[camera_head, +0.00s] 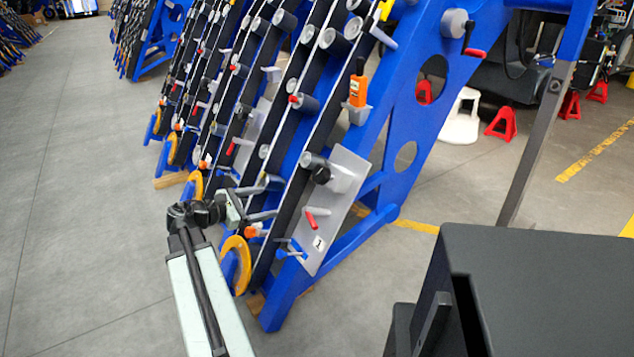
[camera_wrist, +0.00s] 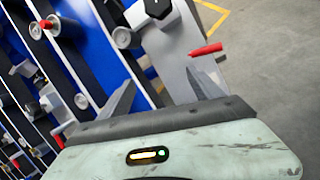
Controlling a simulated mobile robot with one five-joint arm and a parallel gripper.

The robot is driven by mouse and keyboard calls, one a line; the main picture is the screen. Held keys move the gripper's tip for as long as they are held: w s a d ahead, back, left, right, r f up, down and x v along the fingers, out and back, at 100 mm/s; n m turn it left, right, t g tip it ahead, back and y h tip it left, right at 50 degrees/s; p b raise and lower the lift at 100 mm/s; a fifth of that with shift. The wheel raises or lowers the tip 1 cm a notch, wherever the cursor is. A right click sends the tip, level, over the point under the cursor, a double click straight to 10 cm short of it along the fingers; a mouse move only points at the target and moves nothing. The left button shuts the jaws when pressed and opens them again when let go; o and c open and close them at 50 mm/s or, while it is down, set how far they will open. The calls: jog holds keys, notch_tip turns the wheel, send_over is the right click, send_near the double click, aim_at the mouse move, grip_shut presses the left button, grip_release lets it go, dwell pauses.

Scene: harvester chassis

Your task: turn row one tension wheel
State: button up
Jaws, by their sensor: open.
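A grey plate (camera_head: 340,190) with a "1" label (camera_head: 318,242) is fixed to the front of the blue frame. It carries a black lobed knob (camera_head: 320,174), perhaps the row one tension wheel, and a red-gripped handle (camera_head: 311,216) below it. In the wrist view, the black knob (camera_wrist: 157,8) is cut by the top edge, and the red handle (camera_wrist: 205,49) lies right of the fingers. My gripper (camera_head: 272,201) is left of the plate in the head view, open. In the wrist view, my gripper (camera_wrist: 160,75) has its fingers apart with nothing between them.
The blue frame (camera_head: 412,100) carries several slanted rows of rollers and dark belts. An orange device (camera_head: 358,85) sits in a holder above the plate. Yellow rings (camera_head: 237,262) project near my arm. The floor (camera_head: 80,150) to the left is clear.

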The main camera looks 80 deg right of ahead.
aim_at(315, 178)
jog(key=s+d+r+g, duration=0.1)
jog(key=s, duration=0.2)
jog(key=s+d+r+n+g, duration=0.1)
jog(key=s+r, duration=0.1)
jog(key=s, duration=0.2)
jog(key=s+d+r+g, duration=0.1)
jog(key=s+d+r, duration=0.1)
jog(key=s, duration=0.1)
jog(key=shift+s+r+n+g, duration=0.2)
jog(key=shift+s+n+g, duration=0.1)
jog(key=shift+n, duration=0.1)
jog(key=x, duration=0.7)
jog(key=shift+s+d, duration=0.15)
jog(key=shift+d, duration=0.15)
